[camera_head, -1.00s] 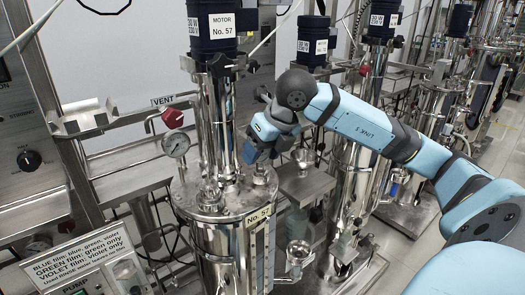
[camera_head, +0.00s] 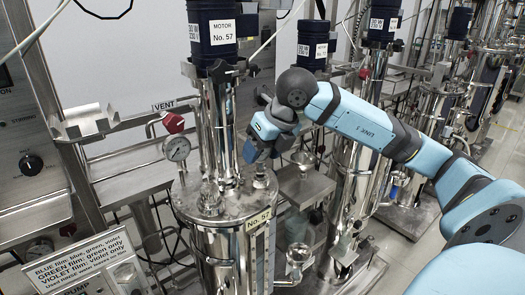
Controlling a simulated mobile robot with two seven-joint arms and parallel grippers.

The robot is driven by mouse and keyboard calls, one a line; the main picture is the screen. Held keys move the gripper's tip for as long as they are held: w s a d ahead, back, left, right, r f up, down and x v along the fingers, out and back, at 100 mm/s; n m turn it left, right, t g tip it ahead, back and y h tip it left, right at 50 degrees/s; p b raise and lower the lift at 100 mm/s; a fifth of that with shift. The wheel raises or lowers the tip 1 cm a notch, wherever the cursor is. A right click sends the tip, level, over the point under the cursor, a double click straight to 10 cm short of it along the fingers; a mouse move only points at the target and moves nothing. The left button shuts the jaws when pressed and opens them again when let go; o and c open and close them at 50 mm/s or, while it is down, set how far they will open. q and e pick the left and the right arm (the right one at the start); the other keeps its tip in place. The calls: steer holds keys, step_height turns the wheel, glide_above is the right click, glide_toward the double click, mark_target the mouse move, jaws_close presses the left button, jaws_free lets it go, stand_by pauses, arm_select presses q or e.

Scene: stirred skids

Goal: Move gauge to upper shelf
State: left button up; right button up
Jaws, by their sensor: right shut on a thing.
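A round white-faced gauge (camera_head: 177,148) stands upright at the left of the steel vessel lid (camera_head: 235,205), below a red vent knob (camera_head: 173,123). My right gripper (camera_head: 249,157) points down and left beside the vessel's central column, just above the right part of the lid. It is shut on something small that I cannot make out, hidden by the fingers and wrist. The gauge is apart from it, to the left. I cannot tell which surface is the upper shelf; a small steel platform (camera_head: 318,187) is at the right of the gripper. My left gripper is not in view.
A dark blue motor (camera_head: 211,35) marked No. 57 tops the column. A lid fitting (camera_head: 210,198) stands in front of the column. A control panel (camera_head: 25,150) is at the left. More vessels crowd the right, leaving little free room.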

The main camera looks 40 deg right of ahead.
steer(key=shift+r, duration=0.15)
steer(key=shift+r+p, duration=2.2)
steer(key=shift+r, duration=0.7)
steer(key=shift+f, duration=0.1)
